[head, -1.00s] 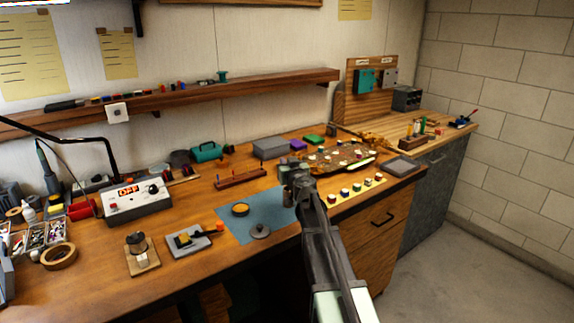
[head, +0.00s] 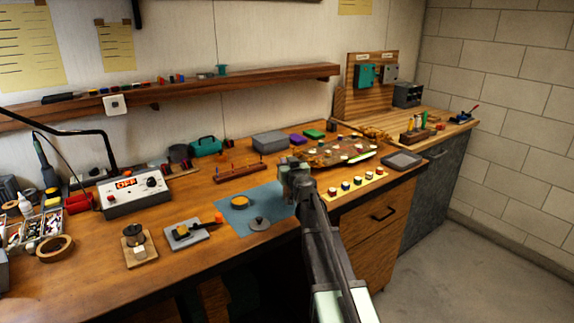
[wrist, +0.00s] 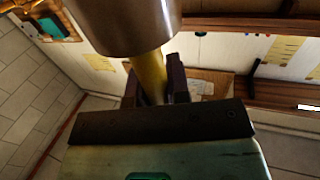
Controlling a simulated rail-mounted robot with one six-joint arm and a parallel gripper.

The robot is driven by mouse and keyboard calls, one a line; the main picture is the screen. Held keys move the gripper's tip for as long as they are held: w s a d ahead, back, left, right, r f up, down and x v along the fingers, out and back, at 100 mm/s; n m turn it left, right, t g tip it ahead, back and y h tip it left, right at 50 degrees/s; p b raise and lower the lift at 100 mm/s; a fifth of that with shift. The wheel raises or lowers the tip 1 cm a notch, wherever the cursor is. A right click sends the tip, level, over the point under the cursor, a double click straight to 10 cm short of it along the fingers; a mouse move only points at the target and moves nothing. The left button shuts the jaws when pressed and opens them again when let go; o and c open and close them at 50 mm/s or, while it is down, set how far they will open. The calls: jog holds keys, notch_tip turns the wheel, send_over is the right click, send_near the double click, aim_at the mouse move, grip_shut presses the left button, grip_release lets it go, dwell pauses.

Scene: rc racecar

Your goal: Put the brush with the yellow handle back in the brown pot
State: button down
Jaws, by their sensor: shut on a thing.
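My gripper (head: 294,172) is over the right end of the blue mat, near the front of the bench. In the wrist view, my gripper (wrist: 153,88) is shut on the yellow handle (wrist: 150,72) of the brush. A wide grey-brown metallic cylinder joins the handle at the top of that view; it looks like the brush's ferrule. The bristles are out of view. In the head view I cannot make out the brush at the gripper. A small dark, brownish pot (head: 178,153) stands at the back of the bench, left of the teal box; I cannot tell whether it is the brown pot.
The blue mat (head: 232,222) holds a round yellow-topped tin (head: 244,201) and a grey lid (head: 259,223). A wooden peg rack (head: 240,173) and teal box (head: 206,146) stand behind. The control box (head: 134,193) is at left. A wall shelf (head: 230,79) overhangs the back.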

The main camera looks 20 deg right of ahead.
jog(key=shift+f, duration=0.25)
jog(key=c, duration=0.6)
grip_release()
jog(key=shift+s, duration=0.1)
jog(key=s+a+r+p, duration=0.1)
jog(key=s+r, duration=0.1)
jog(key=s, duration=0.4)
jog(key=shift+s+p, duration=0.4)
dwell(0.6)
